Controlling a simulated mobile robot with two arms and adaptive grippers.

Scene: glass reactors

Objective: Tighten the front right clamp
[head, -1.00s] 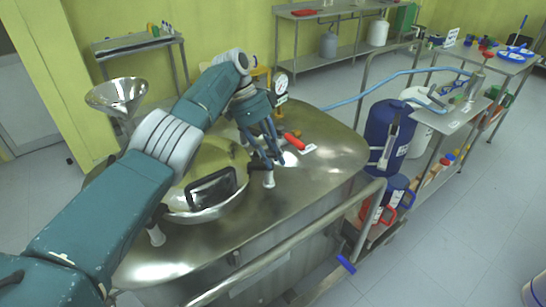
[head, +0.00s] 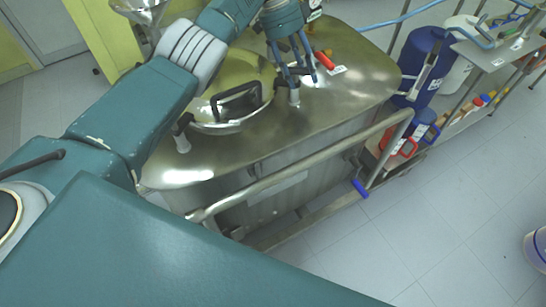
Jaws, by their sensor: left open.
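The domed steel lid (head: 243,112) with a black handle (head: 237,103) sits on top of the steel vessel (head: 345,104). The front right clamp, with a pale knob (head: 294,97), stands upright at the lid's right edge. Another clamp with a pale knob (head: 182,143) is at the lid's front left. My left gripper (head: 302,82) is open and points down, its fingertips just above and beside the front right clamp. I cannot tell whether they touch it. Its wrist runs out of the top of the head view. My right gripper is not in view.
A red-handled part (head: 324,60) lies just right of the gripper. A steel rail (head: 305,165) runs along the vessel's front. A blue drum (head: 424,62) and red and blue jugs (head: 408,138) stand at the right.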

